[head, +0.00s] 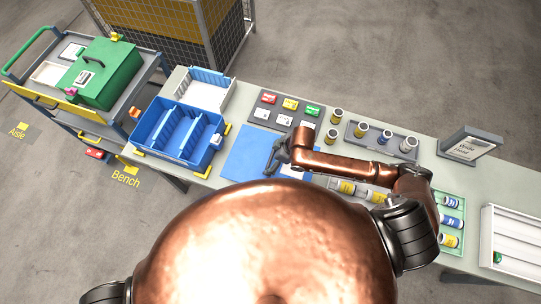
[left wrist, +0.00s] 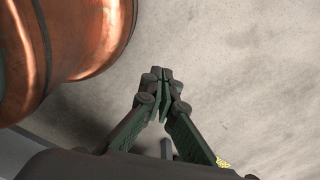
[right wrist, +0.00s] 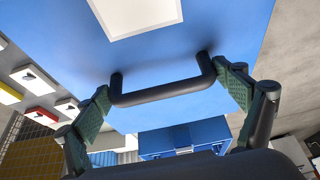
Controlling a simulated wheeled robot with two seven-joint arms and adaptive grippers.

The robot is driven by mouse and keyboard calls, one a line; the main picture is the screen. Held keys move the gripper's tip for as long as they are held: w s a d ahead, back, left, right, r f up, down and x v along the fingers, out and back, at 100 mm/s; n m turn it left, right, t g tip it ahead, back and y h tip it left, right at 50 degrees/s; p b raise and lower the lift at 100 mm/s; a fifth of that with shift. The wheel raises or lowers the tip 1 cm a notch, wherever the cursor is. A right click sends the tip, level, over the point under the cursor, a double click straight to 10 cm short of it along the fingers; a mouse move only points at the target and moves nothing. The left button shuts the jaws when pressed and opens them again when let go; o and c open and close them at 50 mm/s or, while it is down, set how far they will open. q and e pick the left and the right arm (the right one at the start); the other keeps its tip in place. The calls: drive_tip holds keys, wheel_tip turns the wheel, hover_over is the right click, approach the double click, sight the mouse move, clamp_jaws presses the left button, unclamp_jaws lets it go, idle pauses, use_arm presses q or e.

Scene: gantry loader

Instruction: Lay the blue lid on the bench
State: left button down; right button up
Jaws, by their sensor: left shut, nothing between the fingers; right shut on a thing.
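The blue lid (head: 246,150) is a flat blue panel with a dark bar handle (right wrist: 165,92) and a pale label. In the head view it shows over the bench (head: 244,97), right of the open blue bin (head: 168,153). My right gripper (head: 281,156) is shut on the handle; in the right wrist view its fingers (right wrist: 172,98) are at the handle's two ends. I cannot tell whether the lid touches the bench. My left gripper (left wrist: 161,74) is shut and empty above bare floor in its wrist view; the head view does not show it.
Behind the lid is a dark panel (head: 268,115) with coloured cards. Several jars and a dark tray (head: 397,155) stand to its right, near a sign (head: 468,146). A white bin (head: 207,92) is behind the blue bin. A cart with a green box (head: 107,75) stands left.

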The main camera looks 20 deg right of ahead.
drive_tip(key=shift+f+b, duration=0.4)
drive_tip(key=shift+f, duration=0.15)
wheel_tip(320, 180, down, 3)
drive_tip(key=b, duration=0.4)
drive_tip(key=shift+w+f, duration=0.1)
drive_tip(key=shift+f, duration=1.25)
use_arm(q)
drive_tip(key=f, duration=0.2)
drive_tip(key=w+f, duration=0.1)
drive_tip(key=f, duration=0.2)
drive_tip(key=shift+w+f, duration=0.2)
drive_tip(key=shift+f, duration=0.15)
drive_tip(key=shift+w+d, duration=0.15)
drive_tip(key=shift+w, duration=0.15)
drive_tip(key=shift+r+p, duration=1.3)
drive_tip(key=shift+r, duration=0.25)
use_arm(e)
drive_tip(key=shift+d, duration=0.1)
use_arm(q)
drive_tip(key=shift+w, duration=0.1)
use_arm(e)
drive_tip(key=shift+f, duration=0.2)
use_arm(q)
drive_tip(key=shift+r, duration=0.1)
use_arm(e)
drive_tip(key=shift+f, duration=0.25)
